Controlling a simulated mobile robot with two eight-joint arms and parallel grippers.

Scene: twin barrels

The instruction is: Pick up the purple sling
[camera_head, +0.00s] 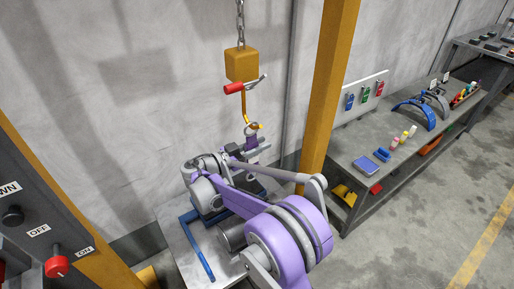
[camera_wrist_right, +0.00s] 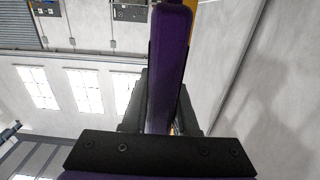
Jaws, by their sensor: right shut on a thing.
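The purple sling (camera_wrist_right: 168,65) shows in the right wrist view as a broad purple band running upward between the dark fingers. My right gripper (camera_wrist_right: 162,118) is shut on it. In the head view my right gripper (camera_head: 250,151) is small and partly hidden behind my own purple and grey arm links. A short purple piece, which looks like the sling (camera_head: 251,141), stands up at the gripper just under the yellow hook (camera_head: 249,120). I cannot tell whether it touches the hook. The sling's lower part is hidden. My left gripper is not in view.
The hook hangs below an orange block (camera_head: 242,65) on a chain, with a red handle (camera_head: 234,88) beside it. A yellow post (camera_head: 328,90) stands right of it. A workbench (camera_head: 345,150) with tools is further right. A control panel (camera_head: 30,240) is at left.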

